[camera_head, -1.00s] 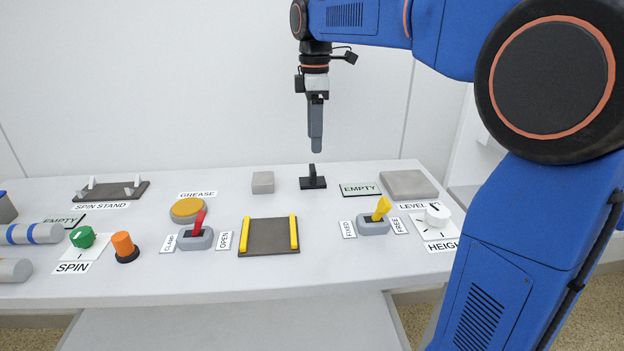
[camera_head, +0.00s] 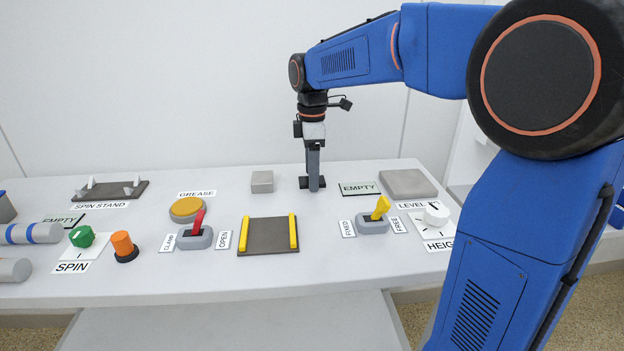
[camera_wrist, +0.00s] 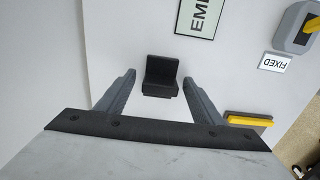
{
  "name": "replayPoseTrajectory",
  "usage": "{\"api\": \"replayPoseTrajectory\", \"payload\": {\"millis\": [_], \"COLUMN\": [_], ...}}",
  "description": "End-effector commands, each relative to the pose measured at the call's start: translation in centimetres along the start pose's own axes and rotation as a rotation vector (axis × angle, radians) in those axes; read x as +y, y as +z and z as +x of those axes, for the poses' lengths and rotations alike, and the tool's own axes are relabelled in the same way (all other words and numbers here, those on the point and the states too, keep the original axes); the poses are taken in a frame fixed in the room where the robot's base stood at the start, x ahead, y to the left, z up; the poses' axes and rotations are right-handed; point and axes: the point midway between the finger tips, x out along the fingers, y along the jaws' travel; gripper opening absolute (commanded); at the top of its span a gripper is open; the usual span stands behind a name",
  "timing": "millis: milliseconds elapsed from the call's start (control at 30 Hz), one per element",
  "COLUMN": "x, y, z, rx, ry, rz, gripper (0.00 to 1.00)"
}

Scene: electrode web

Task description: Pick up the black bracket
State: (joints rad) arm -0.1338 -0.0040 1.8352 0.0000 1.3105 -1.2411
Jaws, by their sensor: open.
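The black bracket (camera_head: 305,183) stands on the white table toward the back. In the head view my gripper (camera_head: 314,188) is lowered in front of it and hides much of its upright part. In the wrist view the bracket (camera_wrist: 161,75) shows as a dark L-shaped block with an upright plate and a flat foot. It lies between and just beyond the two grey fingertips of my gripper (camera_wrist: 158,84). The fingers are spread wide, with a gap on each side of the bracket. Nothing is held.
A grey block (camera_head: 262,182) stands left of the bracket, and an EMPTY plate (camera_head: 359,188) lies to its right. A plate with yellow rails (camera_head: 268,237), a red lever (camera_head: 197,224) and a yellow lever (camera_head: 380,209) are nearer the front. A wall rises behind the table.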

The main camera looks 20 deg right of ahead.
Motion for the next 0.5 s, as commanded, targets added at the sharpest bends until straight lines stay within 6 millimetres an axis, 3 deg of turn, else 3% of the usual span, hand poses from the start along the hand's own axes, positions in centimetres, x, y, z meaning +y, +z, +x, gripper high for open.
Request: {"api": "replayPoseTrajectory", "payload": {"millis": [200, 267, 400, 500], "x": [-0.01, -0.01, -0.01, 0.0], "y": [0.01, 0.02, 0.02, 0.02], "z": [0.08, 0.07, 0.06, 0.03], "rx": [0.0, 0.0, 0.0, 0.0], "ry": [0.0, 0.0, 0.0, 0.0], "rz": [0.0, 0.0, 0.0, 0.0], "gripper": [0.61, 0.49, 0.15, 0.11]}}
